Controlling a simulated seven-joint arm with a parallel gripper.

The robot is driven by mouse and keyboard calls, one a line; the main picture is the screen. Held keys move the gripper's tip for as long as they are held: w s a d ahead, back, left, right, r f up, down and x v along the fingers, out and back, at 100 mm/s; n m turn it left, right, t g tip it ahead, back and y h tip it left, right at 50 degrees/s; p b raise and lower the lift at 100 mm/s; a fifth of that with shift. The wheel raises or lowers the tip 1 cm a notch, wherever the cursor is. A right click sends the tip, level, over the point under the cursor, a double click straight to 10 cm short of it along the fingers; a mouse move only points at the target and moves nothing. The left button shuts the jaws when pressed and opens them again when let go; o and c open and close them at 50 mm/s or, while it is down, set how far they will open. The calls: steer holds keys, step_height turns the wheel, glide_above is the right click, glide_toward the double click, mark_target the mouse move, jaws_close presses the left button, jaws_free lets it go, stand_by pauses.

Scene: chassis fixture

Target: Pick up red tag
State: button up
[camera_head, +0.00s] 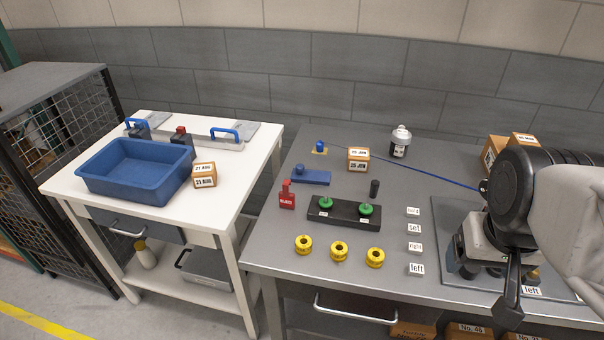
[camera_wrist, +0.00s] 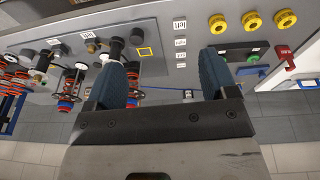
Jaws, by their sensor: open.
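The red tag (camera_head: 287,194) stands upright on the grey table, left of a black block with green knobs, in the head view. It has a white label and a narrower top. It also shows near the right edge of the wrist view (camera_wrist: 286,55). My gripper (camera_wrist: 163,80) is open, with nothing between its two dark blue fingers. It is over the right part of the table, well apart from the red tag. In the head view my arm covers much of the fixture there.
The black block with green knobs (camera_head: 344,212) is close beside the tag. Several yellow rings (camera_head: 339,251) lie in front, and a blue block (camera_head: 311,178) lies behind. White labels (camera_head: 415,247) stand nearer my arm. A blue bin (camera_head: 133,180) sits on the white table at left.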

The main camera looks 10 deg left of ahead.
steer(key=w+a+f+n+t+h, duration=0.2)
steer(key=w+a+f+n+h, duration=0.3)
steer(key=w+n, duration=0.4)
steer(key=w+a+f+n+t+h, duration=0.2)
steer(key=w+a+f+n, duration=0.1)
steer(key=w+a+n, duration=0.5)
steer(key=n+t+y, duration=0.7)
steer(key=n, duration=1.1)
glide_toward(286, 200)
steer(key=x, duration=0.2)
steer(key=shift+w+a+f, duration=0.1)
steer(key=shift+w+f, duration=0.05)
steer(key=shift+w, duration=0.15)
steer(key=shift+w, duration=0.1)
steer(key=shift+x, duration=1.2)
steer(key=shift+w+f, duration=0.1)
